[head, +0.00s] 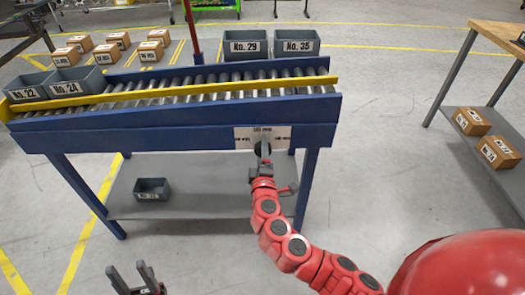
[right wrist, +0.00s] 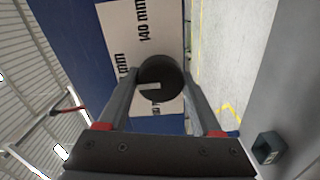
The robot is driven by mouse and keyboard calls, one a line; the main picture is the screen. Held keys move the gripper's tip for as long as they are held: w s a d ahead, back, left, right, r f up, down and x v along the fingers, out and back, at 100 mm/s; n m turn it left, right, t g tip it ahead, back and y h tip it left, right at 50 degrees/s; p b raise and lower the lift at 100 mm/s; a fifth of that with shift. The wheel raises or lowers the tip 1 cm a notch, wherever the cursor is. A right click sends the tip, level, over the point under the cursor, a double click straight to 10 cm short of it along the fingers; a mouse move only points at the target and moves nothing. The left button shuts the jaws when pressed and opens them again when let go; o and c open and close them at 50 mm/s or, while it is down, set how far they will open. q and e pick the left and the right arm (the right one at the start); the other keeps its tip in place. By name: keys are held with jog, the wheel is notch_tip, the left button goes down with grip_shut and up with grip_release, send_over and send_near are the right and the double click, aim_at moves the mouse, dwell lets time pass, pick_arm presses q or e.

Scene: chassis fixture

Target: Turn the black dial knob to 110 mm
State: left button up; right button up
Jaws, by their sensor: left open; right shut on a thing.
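The black dial knob (right wrist: 165,72) sits on a white label plate (right wrist: 112,22) in the right wrist view. My right gripper (head: 262,151) is shut on the knob, with one finger on each side. A pale pointer mark (right wrist: 149,86) on the knob points left in the wrist view. The label "140 mm" (right wrist: 143,20) lies above the knob there. Another label ending in "mm" (right wrist: 122,66) is at the left, its number hidden or unreadable. The plate (head: 243,137) also shows on the blue frame in the head view. My left gripper (head: 134,280) is open and empty at the bottom left.
A small grey bin (head: 152,189) is on the lower shelf (head: 195,203). A wooden table (head: 500,36) stands at the right. Floor in front is clear.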

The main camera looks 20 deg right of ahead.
jog(key=o, duration=1.4)
jog(key=shift+c, duration=0.2)
jog(key=shift+s+a, duration=0.1)
jog(key=v, duration=1.7)
jog(key=shift+p, duration=0.4)
